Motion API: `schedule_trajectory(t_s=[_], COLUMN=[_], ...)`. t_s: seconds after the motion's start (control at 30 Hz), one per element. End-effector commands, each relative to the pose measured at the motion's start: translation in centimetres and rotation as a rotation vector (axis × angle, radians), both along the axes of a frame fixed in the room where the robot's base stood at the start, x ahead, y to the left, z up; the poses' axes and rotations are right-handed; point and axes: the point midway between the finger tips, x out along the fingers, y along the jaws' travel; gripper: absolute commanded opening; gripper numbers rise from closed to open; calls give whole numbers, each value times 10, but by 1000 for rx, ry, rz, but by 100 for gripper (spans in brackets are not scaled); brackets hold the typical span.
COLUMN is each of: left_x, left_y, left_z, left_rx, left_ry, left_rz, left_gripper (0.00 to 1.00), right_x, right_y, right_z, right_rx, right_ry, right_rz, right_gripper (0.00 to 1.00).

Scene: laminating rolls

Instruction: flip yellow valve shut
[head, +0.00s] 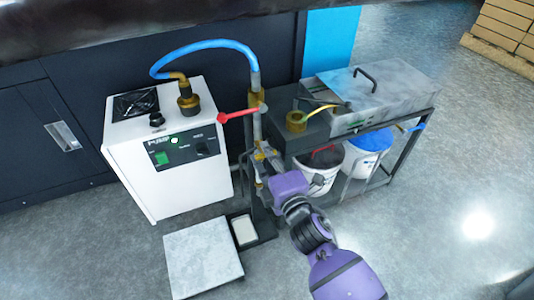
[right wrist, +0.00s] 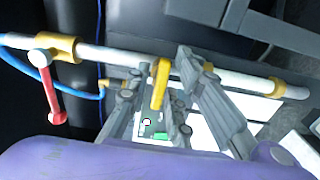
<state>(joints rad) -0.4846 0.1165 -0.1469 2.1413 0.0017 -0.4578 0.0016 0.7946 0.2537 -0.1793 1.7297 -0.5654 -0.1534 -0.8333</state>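The yellow valve handle (right wrist: 158,85) sits on a grey pipe in the right wrist view, its lever across the pipe. My right gripper (right wrist: 165,90) is open, with one finger on each side of the handle; I cannot tell whether either touches it. In the head view my purple right arm reaches the upright pipe, and the gripper (head: 262,162) is at its lower part, largely hiding the valve there. My left gripper is not in view.
A red valve lever (head: 238,115) sticks out left, higher on the same pipe. A white pump box (head: 175,150) with a blue hose (head: 205,45) stands left. A dark cart (head: 395,150) with a metal case (head: 375,88) stands right, buckets (head: 368,160) below. A grey plate (head: 203,258) lies in front.

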Motion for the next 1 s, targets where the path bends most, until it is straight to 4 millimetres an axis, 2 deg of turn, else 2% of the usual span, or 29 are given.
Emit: schedule_trajectory(t_s=[0.3,0.43,0.57,0.8,1.0], left_x=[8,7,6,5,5], left_y=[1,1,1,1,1], left_z=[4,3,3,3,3], left_rx=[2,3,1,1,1], left_ry=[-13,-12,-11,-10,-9], left_rz=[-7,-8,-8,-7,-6], left_gripper=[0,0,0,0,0], right_x=[0,-8,-28,-78,-106], right_y=[0,-3,-10,-26,-34], right_z=[0,0,-1,-1,0], right_rx=[-2,-2,-3,-3,-1], right_ry=[-1,-1,1,1,1], right_rz=[0,0,-1,-1,0], right_gripper=[30,30,30,30,30])
